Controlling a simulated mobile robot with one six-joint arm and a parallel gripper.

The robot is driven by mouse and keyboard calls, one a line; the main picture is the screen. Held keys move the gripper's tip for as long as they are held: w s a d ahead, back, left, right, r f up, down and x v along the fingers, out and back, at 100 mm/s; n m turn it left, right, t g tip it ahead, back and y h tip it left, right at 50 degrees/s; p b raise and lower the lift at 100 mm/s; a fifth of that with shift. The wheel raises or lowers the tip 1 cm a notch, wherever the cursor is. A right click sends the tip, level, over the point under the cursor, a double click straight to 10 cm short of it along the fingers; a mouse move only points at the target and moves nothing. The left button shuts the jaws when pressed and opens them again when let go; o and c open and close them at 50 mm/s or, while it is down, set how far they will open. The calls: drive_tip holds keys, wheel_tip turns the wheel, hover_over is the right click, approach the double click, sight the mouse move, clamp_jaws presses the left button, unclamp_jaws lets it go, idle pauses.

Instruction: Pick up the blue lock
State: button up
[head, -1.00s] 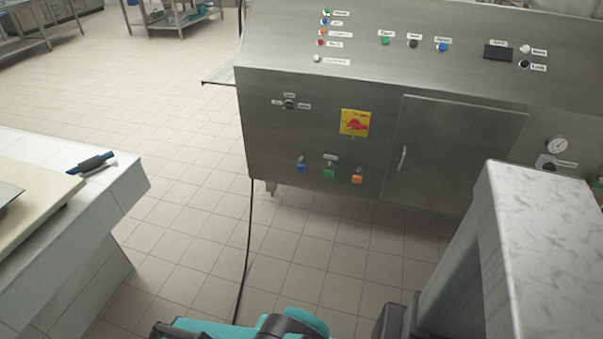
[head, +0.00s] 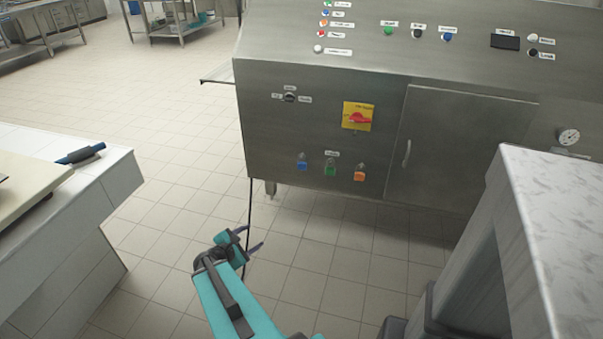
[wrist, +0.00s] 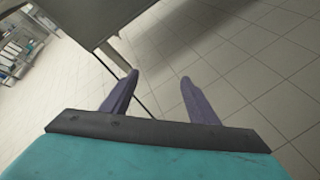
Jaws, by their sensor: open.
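The blue lock (head: 303,166) hangs low on the front of the steel machine, left of a green lock (head: 330,169) and an orange lock (head: 359,175). My gripper (head: 256,238) is open and empty, below and to the left of the blue lock in the head view, well apart from it. In the wrist view its two purple fingers (wrist: 158,82) are spread with nothing between them. The locks cannot be made out in the wrist view.
The steel machine (head: 300,130) carries a red and yellow switch (head: 357,117) and a door with a handle (head: 406,153). A black cable runs down to the tiled floor. A white-tiled counter (head: 110,185) stands at left, a marble-topped block (head: 550,220) at right. Floor between is clear.

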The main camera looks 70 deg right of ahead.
drive_tip(key=s+d+r+n+h+b, duration=0.2)
drive_tip(key=s+d+r+n, duration=0.1)
drive_tip(key=d+r, duration=0.3)
drive_tip(key=s+d+r+n+t+h+b, duration=0.1)
drive_tip(key=s+d+r+n+h+b, duration=0.1)
drive_tip(key=d+r, duration=0.5)
drive_tip(key=s+d+n+h, duration=0.1)
drive_tip(key=s+d+n, duration=0.1)
drive_tip(key=d+n, duration=0.1)
drive_tip(key=shift+s+d+h, duration=0.2)
drive_tip(key=shift+d+h, duration=0.1)
drive_tip(key=shift+d, duration=0.05)
approach(299, 165)
drive_tip(key=shift+d+r, duration=0.8)
drive_tip(key=shift+d, duration=0.35)
drive_tip(key=shift+s+d, duration=0.25)
drive_tip(key=shift+s, duration=0.1)
drive_tip(key=shift+d, duration=0.1)
drive_tip(key=shift+s+d+r, duration=0.1)
drive_tip(key=shift+d, duration=1.15)
drive_tip(key=shift+s+d, duration=0.1)
drive_tip(key=shift+d, duration=1.15)
